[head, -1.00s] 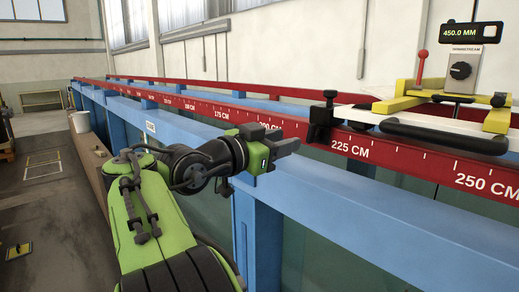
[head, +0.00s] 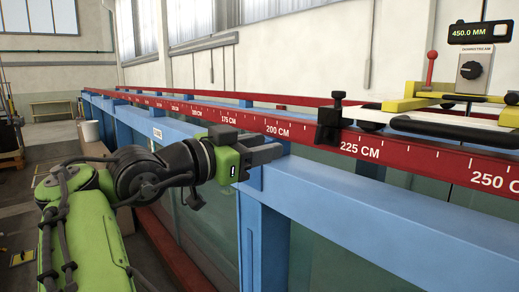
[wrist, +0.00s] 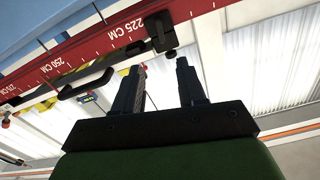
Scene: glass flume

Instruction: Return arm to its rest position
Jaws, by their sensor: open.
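My gripper (head: 268,153) is on the green arm in the head view, just in front of the blue beam of the flume and below the red scale rail (head: 240,119). It points right, towards the 200 to 225 CM marks. In the wrist view its two dark fingers (wrist: 160,88) stand apart with nothing between them. The rail also shows in the wrist view (wrist: 95,48), tilted, with the 225 and 250 CM marks. My arm is bent, with its forearm low at the left of the head view.
A yellow and white carriage (head: 430,105) with a 450.0 MM display (head: 480,32) rides the rails at right. A black clamp (head: 329,122) sits on the rail near 225 CM. A white bucket (head: 90,131) stands at left. The floor at far left is mostly open.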

